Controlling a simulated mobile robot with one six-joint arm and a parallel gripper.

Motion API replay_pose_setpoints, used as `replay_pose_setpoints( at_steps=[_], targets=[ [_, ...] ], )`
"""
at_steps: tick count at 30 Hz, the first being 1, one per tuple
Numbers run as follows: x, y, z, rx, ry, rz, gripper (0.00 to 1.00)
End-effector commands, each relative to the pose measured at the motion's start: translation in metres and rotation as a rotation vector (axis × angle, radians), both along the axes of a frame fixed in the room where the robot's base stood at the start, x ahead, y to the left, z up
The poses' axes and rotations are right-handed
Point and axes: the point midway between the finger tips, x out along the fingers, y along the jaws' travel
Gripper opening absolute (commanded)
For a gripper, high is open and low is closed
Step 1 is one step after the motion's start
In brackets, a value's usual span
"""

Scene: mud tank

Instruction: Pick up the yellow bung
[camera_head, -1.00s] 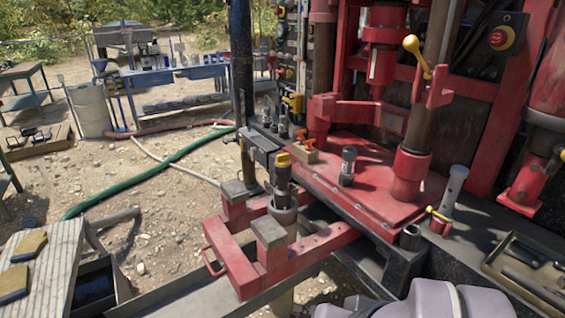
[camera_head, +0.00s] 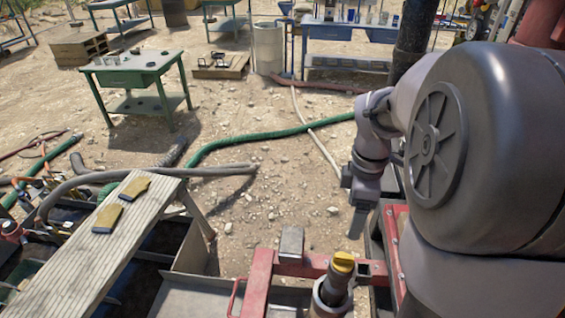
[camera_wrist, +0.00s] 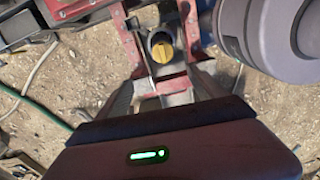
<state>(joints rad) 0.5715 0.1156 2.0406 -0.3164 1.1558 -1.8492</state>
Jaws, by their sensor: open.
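The yellow bung (camera_head: 343,262) is a small yellow cap on a dark cylinder in the mouth of an upright pipe (camera_head: 328,306), near the bottom of the head view. In the wrist view the yellow bung (camera_wrist: 162,52) shows from above, ahead of and between my fingers. My gripper (camera_head: 356,226) points down, behind and above the bung in the head view. It also shows in the wrist view (camera_wrist: 163,88), with its fingers apart and nothing between them. It appears clear of the bung, but the exact gap is hard to tell.
A red frame (camera_head: 258,284) with grey pads surrounds the pipe. A green table (camera_head: 138,68) and a green hose (camera_head: 240,138) are farther back. Gravel ground between is mostly open.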

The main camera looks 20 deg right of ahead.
Motion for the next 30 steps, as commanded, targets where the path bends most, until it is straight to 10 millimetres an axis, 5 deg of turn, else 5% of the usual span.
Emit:
replay_pose_setpoints(
  at_steps=[5,15,30],
  targets=[
    [0.000,0.000,-0.017,0.002,0.003,0.003,0.79],
    [-0.001,0.001,-0.113,0.002,0.002,0.002,0.79],
    [-0.005,-0.007,-0.179,0.001,0.000,0.002,0.79]
  ],
)
